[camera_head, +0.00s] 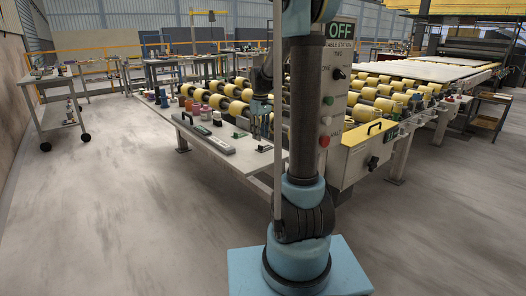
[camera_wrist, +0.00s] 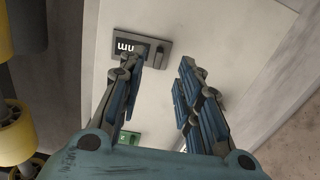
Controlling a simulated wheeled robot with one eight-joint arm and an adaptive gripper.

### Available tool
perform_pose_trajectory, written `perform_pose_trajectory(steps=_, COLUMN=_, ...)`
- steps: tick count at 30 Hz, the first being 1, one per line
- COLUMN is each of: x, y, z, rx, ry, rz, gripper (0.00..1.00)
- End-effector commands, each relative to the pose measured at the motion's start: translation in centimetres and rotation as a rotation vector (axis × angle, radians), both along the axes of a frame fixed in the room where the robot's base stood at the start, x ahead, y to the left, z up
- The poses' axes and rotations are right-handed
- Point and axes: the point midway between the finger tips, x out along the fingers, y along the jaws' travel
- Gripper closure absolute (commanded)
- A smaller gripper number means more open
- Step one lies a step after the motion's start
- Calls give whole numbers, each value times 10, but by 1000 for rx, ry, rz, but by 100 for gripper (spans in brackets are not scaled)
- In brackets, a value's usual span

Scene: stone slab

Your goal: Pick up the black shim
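My gripper (camera_wrist: 187,72) is open in the wrist view, its two blue-padded fingers apart with only the pale table top between them. In the head view my gripper (camera_head: 262,133) hangs over the near end of the white table, partly blended with the rollers behind. I cannot tell whether this is the black shim. A green item (camera_wrist: 128,137) lies behind the left finger, partly hidden. No other clear black shim shows.
The table (camera_head: 245,160) also holds a long grey-green case (camera_head: 215,144), pink and purple containers (camera_head: 206,114) and a small green item (camera_head: 240,134). Yellow rollers (camera_head: 235,90) run behind it. A control post (camera_head: 333,90) stands at right. Open floor lies in front.

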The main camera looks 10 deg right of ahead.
Motion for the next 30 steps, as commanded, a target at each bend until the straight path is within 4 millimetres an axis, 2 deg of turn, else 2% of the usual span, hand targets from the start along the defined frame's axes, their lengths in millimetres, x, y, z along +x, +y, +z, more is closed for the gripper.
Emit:
perform_pose_trajectory(steps=8, x=-1, y=-2, z=-16, rx=0, ry=0, rz=-1, gripper=68)
perform_pose_trajectory(steps=18, x=-3, y=-5, z=-54, rx=0, ry=0, rz=-1, gripper=68)
perform_pose_trajectory(steps=28, x=-3, y=-5, z=-59, rx=0, ry=0, rz=-1, gripper=68)
perform_pose_trajectory(steps=30, x=-3, y=-5, z=-59, rx=0, ry=0, rz=-1, gripper=84)
